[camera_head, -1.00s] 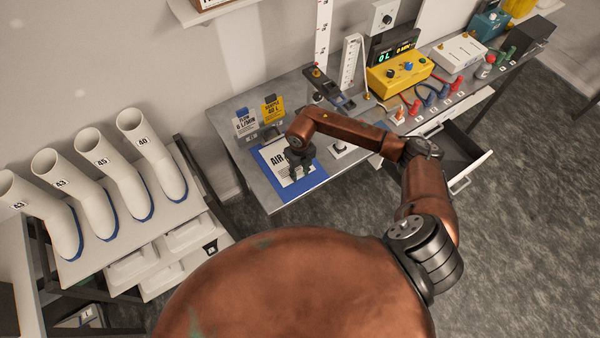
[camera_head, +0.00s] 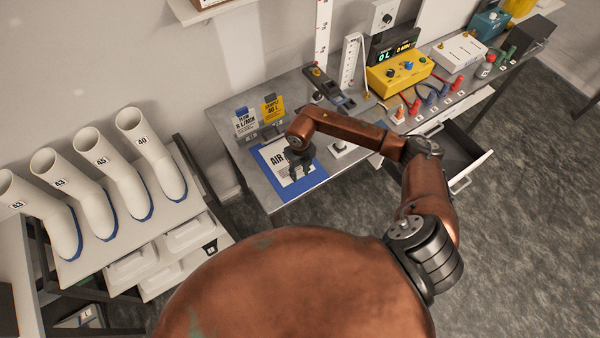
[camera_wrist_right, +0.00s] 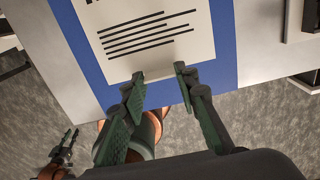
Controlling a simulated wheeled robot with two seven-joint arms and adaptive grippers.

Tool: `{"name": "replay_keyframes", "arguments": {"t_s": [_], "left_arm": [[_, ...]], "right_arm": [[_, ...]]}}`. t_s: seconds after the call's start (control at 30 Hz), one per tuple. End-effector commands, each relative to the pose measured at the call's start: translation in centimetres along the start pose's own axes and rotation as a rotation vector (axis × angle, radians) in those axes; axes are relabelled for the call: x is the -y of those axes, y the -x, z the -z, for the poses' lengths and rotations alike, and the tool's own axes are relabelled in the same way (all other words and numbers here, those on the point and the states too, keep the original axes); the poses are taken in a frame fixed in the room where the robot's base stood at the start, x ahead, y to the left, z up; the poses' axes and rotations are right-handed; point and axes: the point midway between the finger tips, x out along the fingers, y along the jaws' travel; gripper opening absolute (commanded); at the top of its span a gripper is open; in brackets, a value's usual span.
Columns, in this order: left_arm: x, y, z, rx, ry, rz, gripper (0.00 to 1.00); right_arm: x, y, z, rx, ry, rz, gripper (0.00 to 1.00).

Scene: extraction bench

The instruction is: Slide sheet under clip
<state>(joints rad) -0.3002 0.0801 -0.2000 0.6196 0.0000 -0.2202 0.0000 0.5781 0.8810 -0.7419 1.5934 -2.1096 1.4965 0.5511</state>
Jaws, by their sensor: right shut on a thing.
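A white printed sheet marked AIR (camera_head: 275,158) lies on a blue board (camera_head: 313,180) at the bench's front left corner. The sheet also shows in the right wrist view (camera_wrist_right: 150,52), with lines of text, over the blue board (camera_wrist_right: 223,45). My right gripper (camera_head: 299,172) is over the sheet's near right part and hides some of it. In the right wrist view its fingers (camera_wrist_right: 162,80) are at the sheet's near edge, shut on the sheet. I cannot make out the clip clearly. My left gripper (camera_wrist_right: 64,148) shows small in the right wrist view, its opening unclear.
A white FLOW tag (camera_head: 245,123) and a yellow SAMPLE tag (camera_head: 272,109) stand behind the board. A yellow meter box (camera_head: 398,74) and cables are to the right. An open drawer (camera_head: 465,165) juts from the bench front.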

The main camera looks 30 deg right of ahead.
Motion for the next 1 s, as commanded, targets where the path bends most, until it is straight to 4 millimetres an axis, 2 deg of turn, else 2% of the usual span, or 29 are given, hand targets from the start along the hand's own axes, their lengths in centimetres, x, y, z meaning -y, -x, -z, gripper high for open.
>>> {"name": "replay_keyframes", "arguments": {"t_s": [0.43,0.47,0.5,0.73,1.0], "left_arm": [[0.0,-0.03,0.02,0.0,0.0,0.0,0.26],[0.0,-0.03,0.02,0.0,0.0,0.0,0.26],[0.0,-0.03,0.02,-0.001,0.0,0.0,0.26],[0.0,-0.03,0.04,-0.001,0.0,0.0,0.26],[0.15,-0.01,-0.06,0.0,0.0,0.002,0.26]], "right_arm": [[-0.02,-0.16,0.11,-0.002,0.0,0.0,0.07],[-0.01,-0.16,0.11,-0.002,0.0,0.0,0.3],[-0.01,-0.16,0.1,-0.002,0.0,0.0,0.33],[-0.01,-0.09,0.06,-0.001,0.0,0.0,0.49],[0.0,0.01,0.03,-0.001,0.0,0.0,0.49]]}}
